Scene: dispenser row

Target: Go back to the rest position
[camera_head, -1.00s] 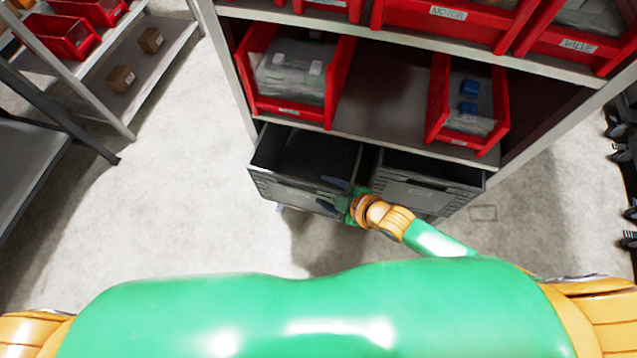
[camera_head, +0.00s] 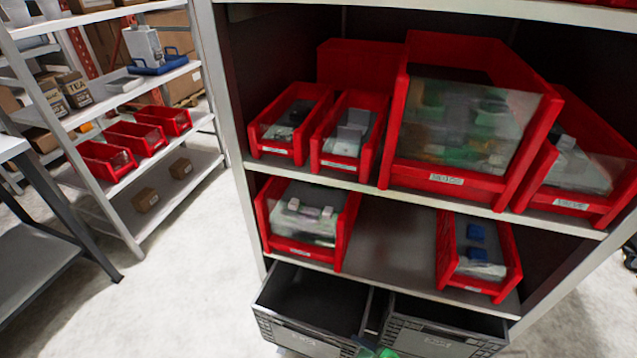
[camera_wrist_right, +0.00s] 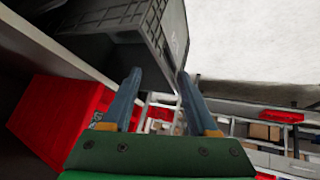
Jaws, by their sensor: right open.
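My right gripper (camera_wrist_right: 158,76) is open in the right wrist view, its two blue-grey fingers apart with nothing between them. A dark grey bin (camera_wrist_right: 150,35) lies just beyond the fingertips; I cannot tell whether they touch it. In the head view only a bit of the green right gripper (camera_head: 375,351) shows at the bottom edge, by the gap between two grey bins. The left grey bin (camera_head: 298,338) sticks out of the shelf bottom and looks empty. The right grey bin (camera_head: 437,342) is beside it. My left gripper is not in view.
A shelf rack (camera_head: 243,215) holds several red bins, including a large one (camera_head: 450,180) and one with blue items (camera_head: 505,272). A second rack (camera_head: 120,225) stands at the left, behind a grey table (camera_head: 35,270). The floor (camera_head: 180,300) between is clear.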

